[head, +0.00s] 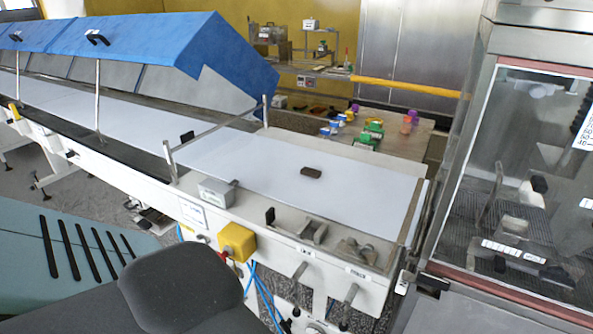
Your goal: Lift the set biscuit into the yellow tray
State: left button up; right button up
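A small dark brown biscuit (311,172) lies flat on the white belt (262,168), toward the near right end of the long conveyor. Nothing touches it. I cannot make out a yellow tray in this view. Neither of my grippers shows in the head view, so their state is hidden.
Blue hoods (150,42) cover the far left conveyor. A metal guide bar (215,133) crosses above the belt. A yellow box (237,241) and levers sit on its near side. A glass-fronted cabinet (520,180) stands right. A table (400,146) behind holds several small coloured items.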

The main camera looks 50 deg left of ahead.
aim_at(306, 170)
jog(key=k+j, duration=0.15)
jog(key=j, duration=0.25)
jog(key=k+j, duration=0.15)
jog(key=j, duration=0.25)
jog(key=k+j, duration=0.1)
jog(key=j, duration=0.35)
jog(key=k+j, duration=0.15)
jog(key=j, duration=0.25)
